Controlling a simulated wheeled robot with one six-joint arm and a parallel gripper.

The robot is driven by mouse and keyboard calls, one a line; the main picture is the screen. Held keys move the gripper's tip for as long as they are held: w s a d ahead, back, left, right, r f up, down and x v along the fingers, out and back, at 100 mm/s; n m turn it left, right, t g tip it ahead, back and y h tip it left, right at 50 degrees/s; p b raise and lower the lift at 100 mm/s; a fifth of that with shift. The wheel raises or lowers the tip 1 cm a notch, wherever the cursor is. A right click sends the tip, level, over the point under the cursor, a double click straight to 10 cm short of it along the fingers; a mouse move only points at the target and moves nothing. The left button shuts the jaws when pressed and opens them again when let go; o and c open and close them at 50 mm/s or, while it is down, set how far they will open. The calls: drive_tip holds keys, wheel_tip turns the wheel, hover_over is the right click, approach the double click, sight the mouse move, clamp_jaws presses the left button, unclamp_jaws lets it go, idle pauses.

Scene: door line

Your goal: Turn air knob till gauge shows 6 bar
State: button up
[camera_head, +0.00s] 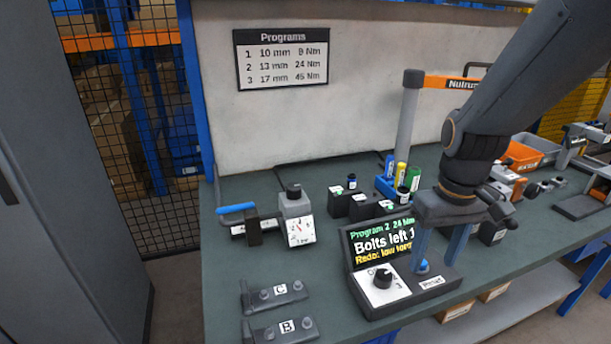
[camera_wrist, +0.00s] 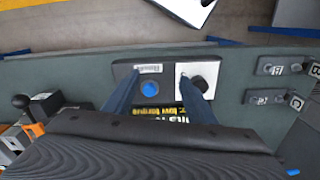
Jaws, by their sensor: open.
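The air regulator (camera_head: 293,208) is a grey block with a dark knob (camera_head: 293,191) on top, at the left of the bench in the head view. Its white gauge (camera_head: 300,231) faces front with coloured marks; I cannot read the needle surely. My gripper (camera_head: 440,262) is open, pointing down over the controller box, well right of the air knob. In the wrist view my gripper (camera_wrist: 158,75) has its two blue fingers apart, with the controller's blue button (camera_wrist: 150,88) showing between them. The regulator does not show in the wrist view.
The controller box (camera_head: 440,297) has a lit screen (camera_head: 378,240) and its own black knob (camera_head: 382,278). Dark blocks B (camera_head: 285,327) and C (camera_head: 280,292) lie at the front left. Small bottles stand behind.

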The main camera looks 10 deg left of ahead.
drive_tip(key=w+a+r+n+p, duration=0.1)
drive_tip(key=w+a+r+n, duration=0.1)
drive_tip(key=w+a, duration=0.1)
drive_tip(key=w+a+r+n+p, duration=0.1)
drive_tip(key=w+a+r+n, duration=0.1)
drive_tip(key=w+a, duration=0.2)
drive_tip(key=w+a+r+n+p, duration=0.1)
drive_tip(key=w+a+r+n, duration=0.1)
drive_tip(key=a, duration=0.5)
drive_tip(key=shift+w+n, duration=0.6)
drive_tip(key=shift+w, duration=0.65)
drive_tip(key=w+a+r+n+p, duration=0.2)
drive_tip(key=w+a+n, duration=0.15)
drive_tip(key=a, duration=0.55)
wheel_tip(320, 180, up, 2)
drive_tip(key=n+p, duration=0.1)
drive_tip(key=n, duration=0.3)
hover_over(293, 186)
drive_tip(key=shift+w+d, duration=0.1)
drive_tip(key=shift+f, duration=0.25)
drive_tip(key=shift+f+p, duration=1.3)
drive_tip(key=shift+f, duration=2.25)
drive_tip(key=c, duration=1)
drive_tip(key=shift+c, duration=0.2)
